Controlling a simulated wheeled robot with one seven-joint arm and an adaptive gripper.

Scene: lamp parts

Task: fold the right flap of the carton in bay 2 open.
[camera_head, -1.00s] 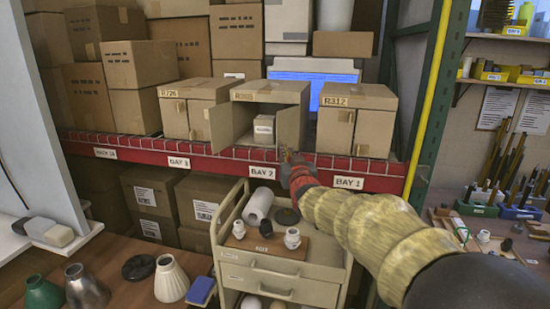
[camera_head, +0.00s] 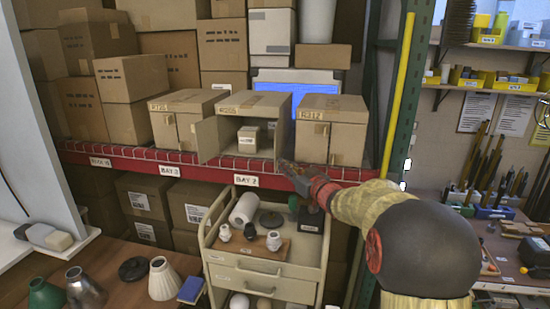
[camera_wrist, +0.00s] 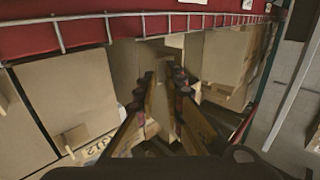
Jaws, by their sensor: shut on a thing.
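The carton in bay 2 (camera_head: 253,101) stands on the red-edged shelf with its front open and a small box (camera_head: 248,140) inside. Its left flap (camera_head: 208,140) stands out toward me. Its right flap (camera_head: 284,128) also stands out, seen narrow and nearly edge-on in the head view. My gripper (camera_head: 286,168) is at the lower front edge of that flap, closed on it. In the wrist view my gripper's fingers (camera_wrist: 161,88) reach in from below, close together; the gripped edge is hard to make out between them.
The closed carton R312 (camera_head: 330,130) stands close to the right of the flap; another closed carton (camera_head: 185,118) is on the left. A cart (camera_head: 265,268) with lamp parts stands beneath.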

